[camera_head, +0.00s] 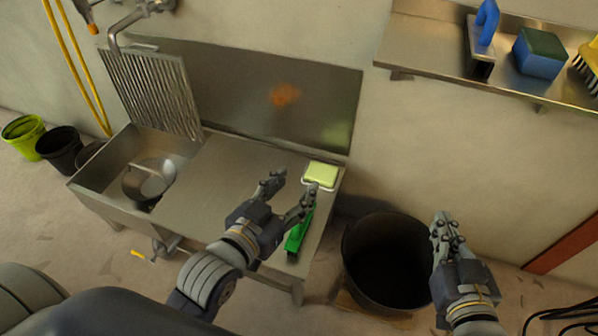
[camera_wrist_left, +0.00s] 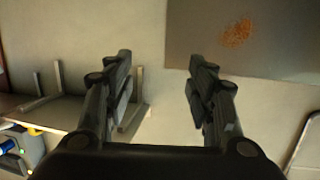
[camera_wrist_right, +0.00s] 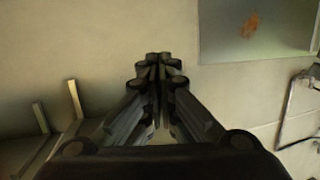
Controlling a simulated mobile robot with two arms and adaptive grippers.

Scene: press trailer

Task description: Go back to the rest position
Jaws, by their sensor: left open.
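My left gripper (camera_head: 287,190) is open over the right end of the steel sink counter in the head view. Its two fingers stand apart with nothing between them in the left wrist view (camera_wrist_left: 160,95). My right gripper (camera_head: 446,224) is over the right side of the dark bin in the head view. Its fingertips meet in the right wrist view (camera_wrist_right: 160,60), with no object seen between them. The wrist views face the wall and the splashback (camera_wrist_left: 270,40).
A yellow-green sponge (camera_head: 321,174) and a green brush (camera_head: 299,235) lie on the counter (camera_head: 215,185). A pot (camera_head: 135,187) sits in the sink. The black bin (camera_head: 362,262) stands right of the counter. A wall shelf (camera_head: 430,55) holds cleaning tools, including a blue-green sponge (camera_head: 540,55).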

